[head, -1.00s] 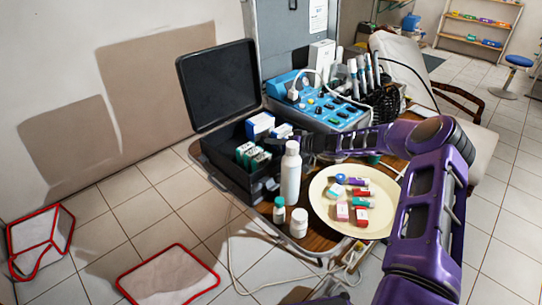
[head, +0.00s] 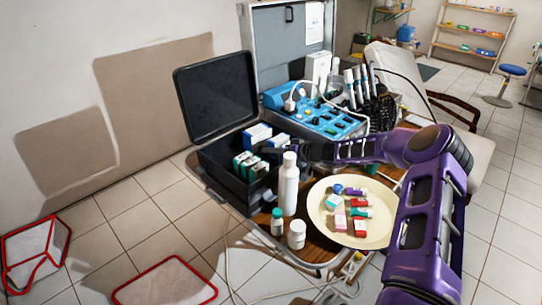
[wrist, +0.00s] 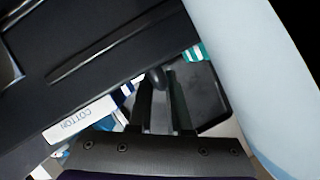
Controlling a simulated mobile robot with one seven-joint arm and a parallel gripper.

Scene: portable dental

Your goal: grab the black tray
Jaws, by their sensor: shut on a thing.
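The black tray (head: 228,186) is a deep, open case at the left of the table, with its dark lid (head: 217,92) standing up behind it. It holds several small white, green and blue boxes. My gripper (head: 281,153) is at the tray's right side, just behind a tall white bottle (head: 289,186). In the wrist view my gripper (wrist: 160,80) has its fingers close together, shut on a dark part that looks like the tray. The exact contact is hard to see among the dark surfaces.
The white bottle stands close in front of my gripper. Two small bottles (head: 297,235) stand nearer the front edge. A cream plate (head: 325,222) with several small boxes is to the right. A blue device (head: 318,122) is behind. A box labelled COTTON (wrist: 80,120) shows in the wrist view.

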